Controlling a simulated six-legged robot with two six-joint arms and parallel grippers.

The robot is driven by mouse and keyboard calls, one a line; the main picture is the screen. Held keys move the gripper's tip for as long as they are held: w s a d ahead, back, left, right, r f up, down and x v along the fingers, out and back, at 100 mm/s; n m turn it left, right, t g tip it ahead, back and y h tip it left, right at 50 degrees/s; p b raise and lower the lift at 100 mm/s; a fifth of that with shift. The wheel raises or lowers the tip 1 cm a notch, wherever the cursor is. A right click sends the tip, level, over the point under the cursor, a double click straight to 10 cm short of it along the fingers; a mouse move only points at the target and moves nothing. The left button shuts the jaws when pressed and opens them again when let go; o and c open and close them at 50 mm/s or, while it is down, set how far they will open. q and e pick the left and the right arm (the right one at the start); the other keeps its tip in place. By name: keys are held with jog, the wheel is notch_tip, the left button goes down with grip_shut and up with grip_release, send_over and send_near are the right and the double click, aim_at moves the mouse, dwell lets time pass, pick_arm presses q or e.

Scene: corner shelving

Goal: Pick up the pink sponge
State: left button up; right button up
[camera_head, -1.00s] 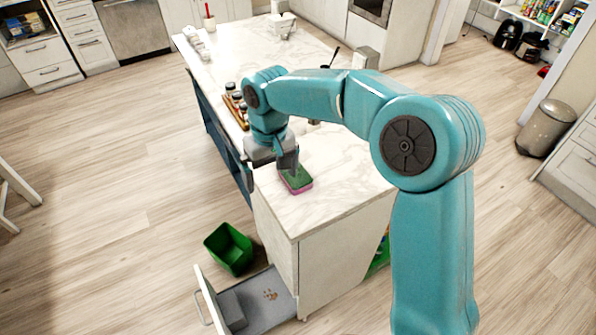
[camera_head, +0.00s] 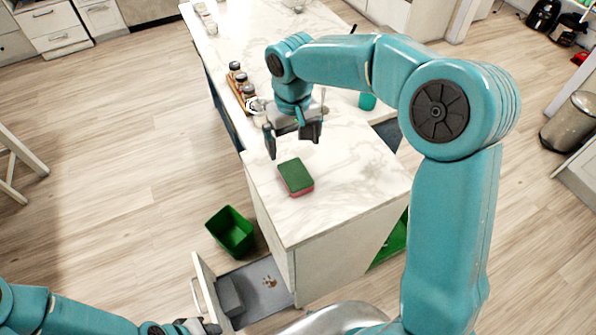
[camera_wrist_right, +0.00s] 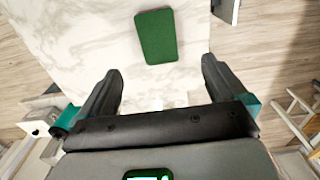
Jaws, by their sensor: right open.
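The sponge (camera_head: 295,177) lies flat near the front end of the white marble counter (camera_head: 350,180). Its top is green and a pink layer shows along its lower edge. My right gripper (camera_head: 292,146) is open and empty, just behind and above the sponge, pointing down. In the right wrist view the green face of the sponge (camera_wrist_right: 156,36) lies beyond the two spread fingers (camera_wrist_right: 161,70), apart from them. My left gripper (camera_head: 197,325) shows only partly at the bottom edge, by the open drawer; its jaws cannot be made out.
A wooden rack of jars (camera_head: 240,90) stands at the counter's left edge. A teal cup (camera_head: 367,101) stands behind my right arm. A green bin (camera_head: 230,232) stands on the floor beside an open drawer (camera_head: 262,290). The counter around the sponge is clear.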

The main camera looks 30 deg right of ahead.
send_over(296, 174)
jog(key=a, duration=0.1)
notch_tip(296, 174, down, 5)
jog(key=shift+a+r, duration=0.1)
jog(key=shift+s+f, duration=0.15)
jog(key=shift+f, duration=0.05)
jog(key=shift+f+p, duration=0.3)
jog(key=shift+p, duration=0.1)
jog(key=f, duration=0.1)
jog(key=f+p, duration=0.1)
jog(key=d+f, duration=0.1)
jog(key=f, duration=0.1)
jog(key=shift+w, duration=0.25)
jog(key=shift+s+f, duration=0.15)
jog(key=shift+f, duration=0.35)
jog(key=shift+d+f, duration=0.1)
jog(key=c, duration=1)
jog(key=shift+c, duration=0.5)
pick_arm(q)
jog(key=shift+v, duration=1.25)
